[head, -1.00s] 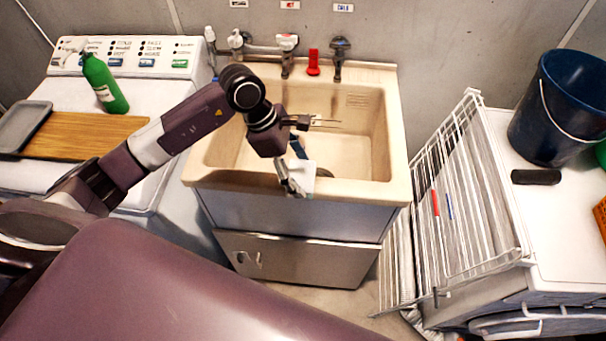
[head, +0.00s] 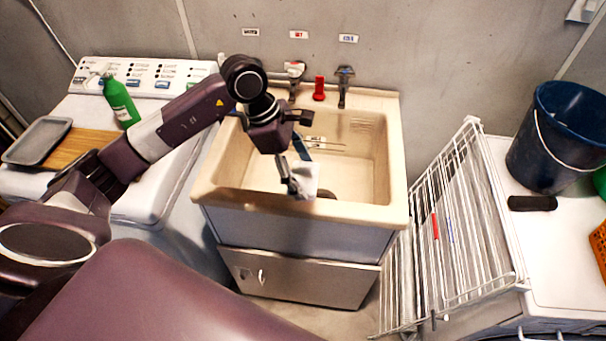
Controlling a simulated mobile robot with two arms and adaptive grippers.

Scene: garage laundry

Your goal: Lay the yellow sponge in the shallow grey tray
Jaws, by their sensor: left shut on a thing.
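The shallow grey tray (head: 39,141) lies on the white washer at the left, beside and partly over a wooden board. It looks empty. My left gripper (head: 299,184) hangs over the front part of the sink, pointing down. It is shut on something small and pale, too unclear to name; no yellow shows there. I cannot make out the yellow sponge anywhere else in view. My right gripper is not in view.
A green bottle (head: 120,103) stands on the washer behind the wooden board (head: 78,146). The sink (head: 366,150) has taps and a red object at its back. A white drying rack (head: 448,225) and dark blue bucket (head: 556,135) are at the right.

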